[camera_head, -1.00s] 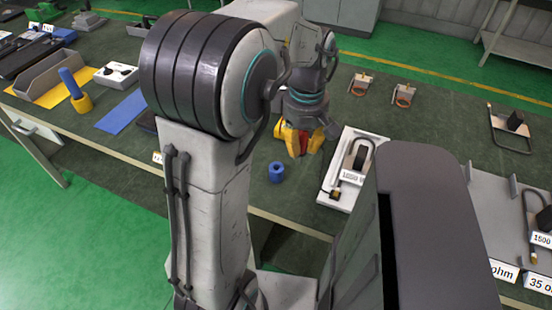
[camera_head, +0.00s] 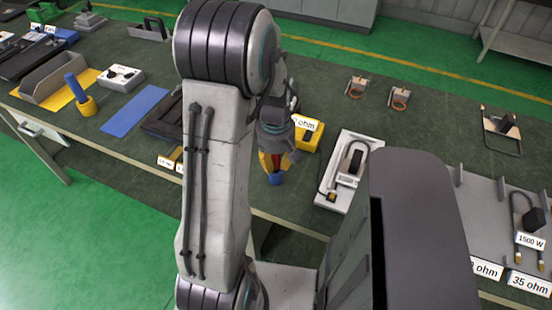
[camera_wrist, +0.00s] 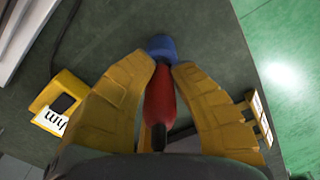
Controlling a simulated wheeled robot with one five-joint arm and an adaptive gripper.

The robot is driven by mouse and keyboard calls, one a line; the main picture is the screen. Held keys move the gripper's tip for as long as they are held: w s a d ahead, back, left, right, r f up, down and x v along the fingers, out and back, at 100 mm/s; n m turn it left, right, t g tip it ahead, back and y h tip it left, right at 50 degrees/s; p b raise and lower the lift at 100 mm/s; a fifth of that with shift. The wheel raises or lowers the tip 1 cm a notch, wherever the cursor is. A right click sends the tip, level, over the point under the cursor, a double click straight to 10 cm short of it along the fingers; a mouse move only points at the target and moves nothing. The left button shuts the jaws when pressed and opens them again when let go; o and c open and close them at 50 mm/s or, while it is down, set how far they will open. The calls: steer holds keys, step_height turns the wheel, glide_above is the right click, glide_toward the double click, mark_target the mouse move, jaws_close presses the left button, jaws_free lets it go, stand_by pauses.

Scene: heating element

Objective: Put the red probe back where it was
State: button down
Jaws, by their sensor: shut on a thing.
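My gripper (camera_head: 274,168) is shut on the red probe (camera_wrist: 162,97), its two yellow fingers on either side of it. The probe shows as a thin red strip between the fingers in the head view (camera_head: 276,161). In the wrist view its black end points toward the palm. The small blue holder (camera_head: 276,180) stands on the table right beneath the fingertips; it also shows in the wrist view (camera_wrist: 161,45) at the probe's far end. The probe's far end meets the holder in the pictures; how deep it sits inside is hidden.
A yellow meter (camera_head: 307,138) labelled ohm stands just behind my gripper. A white board (camera_head: 334,196) with a heating element lies to the right. The table's front edge is close.

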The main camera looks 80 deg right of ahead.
steer(key=shift+f, duration=0.25)
steer(key=shift+f, duration=0.15)
steer(key=c, duration=1.2)
jaws_free()
step_height(320, 180, up, 3)
steer(key=shift+f, duration=0.15)
steer(key=shift+r+b, duration=0.35)
steer(key=shift+b, duration=0.1)
step_height(320, 180, up, 9)
steer(key=b, duration=0.3)
steer(key=shift+w+a, duration=0.1)
steer(key=shift+a, duration=0.05)
